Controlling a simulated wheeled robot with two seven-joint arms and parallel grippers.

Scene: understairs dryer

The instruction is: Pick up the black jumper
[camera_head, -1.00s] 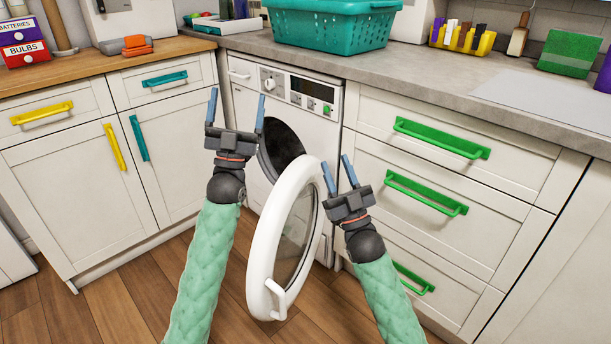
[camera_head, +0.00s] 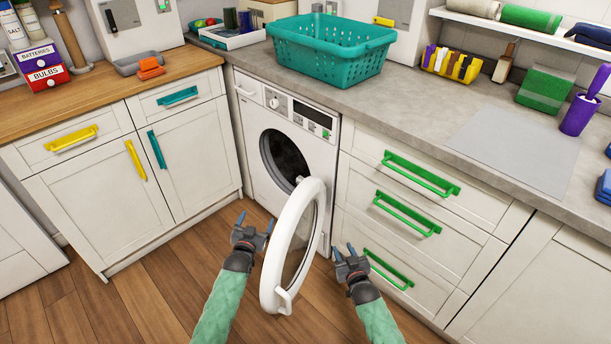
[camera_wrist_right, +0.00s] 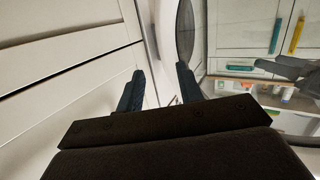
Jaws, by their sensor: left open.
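I cannot make out a black jumper in either view. The dryer (camera_head: 313,164) stands in the corner with its round door (camera_head: 291,234) swung open towards me. Its drum opening (camera_head: 284,155) is dark, and I cannot tell what lies inside. My left gripper (camera_head: 255,221) is open and empty, left of the door and below the opening. My right gripper (camera_head: 343,250) is right of the door, in front of the drawers. In the right wrist view my right gripper (camera_wrist_right: 160,72) has its fingers apart with nothing between them, beside the door's rim.
A teal basket (camera_head: 330,66) sits on the grey counter (camera_head: 420,112) above the dryer. Drawers with green handles (camera_head: 408,213) are close on the right. White cupboards (camera_head: 110,190) stand on the left. The wooden floor (camera_head: 130,295) is clear at the lower left.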

